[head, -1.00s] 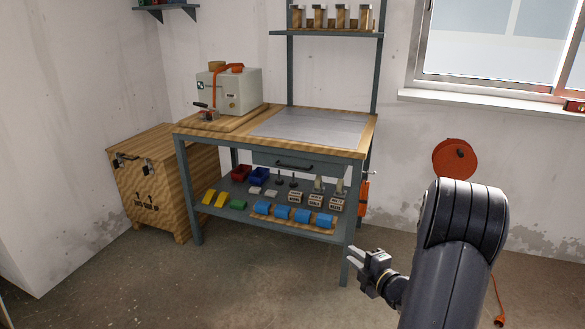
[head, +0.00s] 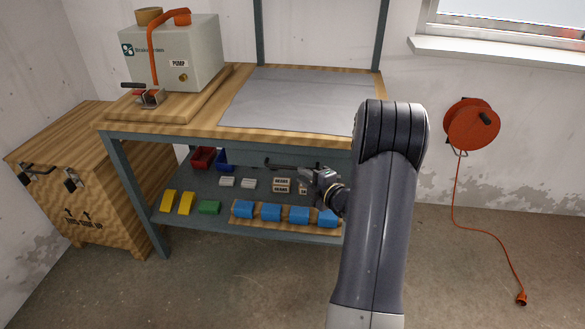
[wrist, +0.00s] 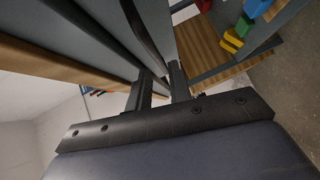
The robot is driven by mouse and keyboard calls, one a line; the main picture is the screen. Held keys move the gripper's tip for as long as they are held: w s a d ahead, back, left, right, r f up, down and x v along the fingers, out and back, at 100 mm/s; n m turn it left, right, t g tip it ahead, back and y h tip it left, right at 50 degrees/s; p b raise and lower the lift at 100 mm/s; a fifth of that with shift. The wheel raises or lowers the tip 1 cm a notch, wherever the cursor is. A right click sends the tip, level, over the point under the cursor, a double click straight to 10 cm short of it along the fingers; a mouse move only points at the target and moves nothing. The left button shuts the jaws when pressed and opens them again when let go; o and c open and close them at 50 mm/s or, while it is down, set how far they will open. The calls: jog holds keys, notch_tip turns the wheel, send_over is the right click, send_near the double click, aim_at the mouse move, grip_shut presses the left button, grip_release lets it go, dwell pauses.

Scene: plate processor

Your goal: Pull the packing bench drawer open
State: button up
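The packing bench (head: 230,132) has a wooden top edge and a grey drawer front (wrist: 95,35) under it. The drawer looks shut. Its dark bar handle (head: 284,166) shows in the head view, partly hidden by my gripper and arm. In the wrist view the handle (wrist: 143,35) runs from the top edge down toward my fingers. My gripper (wrist: 160,84) is open, its two fingers apart, with the handle's near end at the gap between them. I cannot tell whether they touch it. In the head view my gripper (head: 312,175) is at the handle's right part.
The lower shelf (head: 222,187) holds blue blocks (head: 270,211), yellow blocks (head: 185,203) and small boxes (head: 282,185) just below my gripper. A pump unit (head: 175,50) stands on the bench top. A wooden crate (head: 95,185) is at left; an orange reel (head: 472,123) hangs at right.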

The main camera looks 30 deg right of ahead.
aim_at(295, 169)
jog(key=x, duration=0.6)
jog(key=shift+w+d+r, duration=0.1)
jog(key=shift+w+r, duration=0.05)
grip_shut()
